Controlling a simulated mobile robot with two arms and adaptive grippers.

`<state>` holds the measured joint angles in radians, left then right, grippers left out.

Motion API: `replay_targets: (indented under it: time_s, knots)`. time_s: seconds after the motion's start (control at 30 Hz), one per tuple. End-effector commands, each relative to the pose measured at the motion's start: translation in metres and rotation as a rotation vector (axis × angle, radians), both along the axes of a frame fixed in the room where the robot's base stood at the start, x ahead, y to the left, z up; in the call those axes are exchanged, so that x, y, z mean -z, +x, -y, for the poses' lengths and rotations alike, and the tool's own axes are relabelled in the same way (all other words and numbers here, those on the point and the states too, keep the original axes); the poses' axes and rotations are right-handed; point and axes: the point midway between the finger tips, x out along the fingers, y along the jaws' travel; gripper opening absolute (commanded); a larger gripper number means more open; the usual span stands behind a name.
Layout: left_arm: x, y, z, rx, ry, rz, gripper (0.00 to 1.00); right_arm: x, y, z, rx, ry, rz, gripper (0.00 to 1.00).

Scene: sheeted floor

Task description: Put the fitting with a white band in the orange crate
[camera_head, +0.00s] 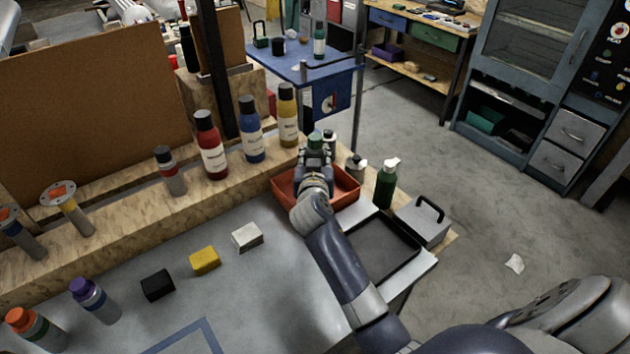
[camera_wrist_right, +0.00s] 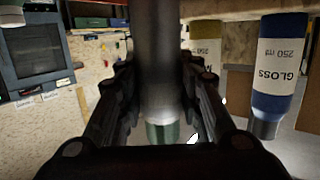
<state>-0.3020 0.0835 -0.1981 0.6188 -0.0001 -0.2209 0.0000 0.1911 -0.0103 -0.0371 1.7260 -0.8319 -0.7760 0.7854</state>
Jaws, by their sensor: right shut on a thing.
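My right gripper (camera_head: 316,160) is over the orange crate (camera_head: 347,198) at the far end of the bench. It is shut on a grey cylindrical fitting (camera_wrist_right: 158,50), which runs between the fingers in the right wrist view. A pale band shows beside its green end (camera_wrist_right: 163,132); the green top also shows above the gripper in the head view (camera_head: 315,141). The fingers and hand hide much of the fitting and part of the crate. I cannot tell whether the fitting touches the crate floor. My left gripper is not in view.
Yellow (camera_head: 288,115), blue (camera_head: 251,130) and red (camera_head: 211,146) bottles stand on the wooden ledge left of the crate. A green pump bottle (camera_head: 386,185) stands right of it, near a dark tray (camera_head: 378,255). Several blocks and other fittings stand leftward.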

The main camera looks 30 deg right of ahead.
Motion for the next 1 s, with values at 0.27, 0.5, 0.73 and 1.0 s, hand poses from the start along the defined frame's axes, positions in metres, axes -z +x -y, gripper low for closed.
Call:
replay_targets:
  time_s: [0.27, 0.5, 0.73, 1.0]
  knots:
    - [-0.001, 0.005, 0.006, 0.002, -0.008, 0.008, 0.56, 0.032, 0.000, 0.000, -0.004, -0.004, 0.002, 0.02]
    - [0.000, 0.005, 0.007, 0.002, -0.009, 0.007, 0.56, 0.060, 0.000, -0.001, -0.004, -0.003, 0.004, 0.02]
    - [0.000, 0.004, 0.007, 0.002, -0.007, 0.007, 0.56, 0.061, 0.000, -0.001, -0.004, -0.001, 0.006, 0.02]
    - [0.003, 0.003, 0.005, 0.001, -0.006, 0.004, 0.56, 0.064, 0.000, -0.001, -0.003, -0.001, 0.003, 0.53]
